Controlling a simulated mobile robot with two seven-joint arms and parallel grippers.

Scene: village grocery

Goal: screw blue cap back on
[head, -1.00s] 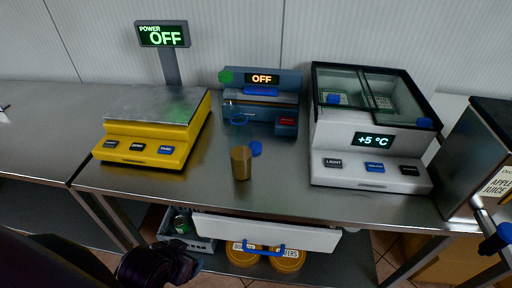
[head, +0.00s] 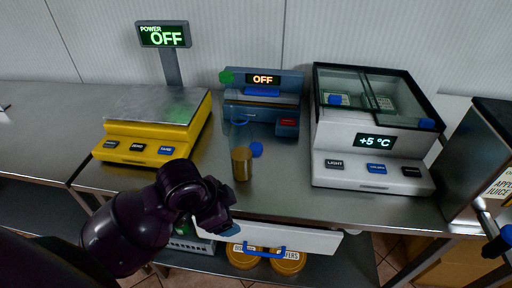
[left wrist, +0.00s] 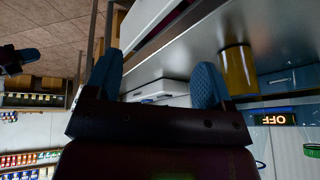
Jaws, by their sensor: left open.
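The container (head: 241,165) stands upright near the counter's front edge, with brown content below and a seemingly clear upper part ending in a thin blue ring (head: 239,119). The blue cap (head: 256,149) lies apart from it on the counter, just right. The brown part also shows in the left wrist view (left wrist: 238,70); the cap does not clearly show there. My left gripper (head: 226,212) is open and empty, in front of the counter edge, below and left of the container. Its spread fingers show in the left wrist view (left wrist: 158,64). What looks like my right gripper (left wrist: 16,58) is at that view's left edge, jaws unclear.
A yellow scale (head: 150,145) stands left, a blue sealer-like device (head: 262,104) behind the container, and a white cooler (head: 370,150) right. A juice dispenser (head: 475,150) is far right. A white drawer front (head: 300,238) with a blue handle sits below the counter edge.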

